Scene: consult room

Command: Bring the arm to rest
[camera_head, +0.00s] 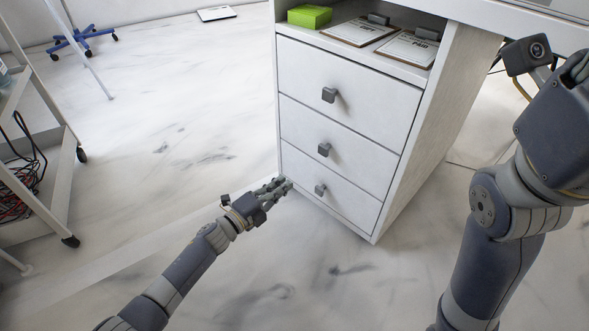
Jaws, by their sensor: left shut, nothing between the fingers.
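My left arm comes in from the lower left, stretched forward. My left gripper (282,185) is shut and empty, close to the lower left corner of the white drawer unit (432,130). I cannot tell whether it touches the unit. The unit has three drawers with dark knobs, and all three look shut. My right arm stands at the right edge, bent upward, and its gripper is out of the picture.
A green box (309,16) and two clipboards (357,31) (407,49) lie in the open shelf above the drawers. A white wheeled cart (62,185) with cables stands at the left. A blue wheeled base (82,39) is at the back left. The marble floor between is clear.

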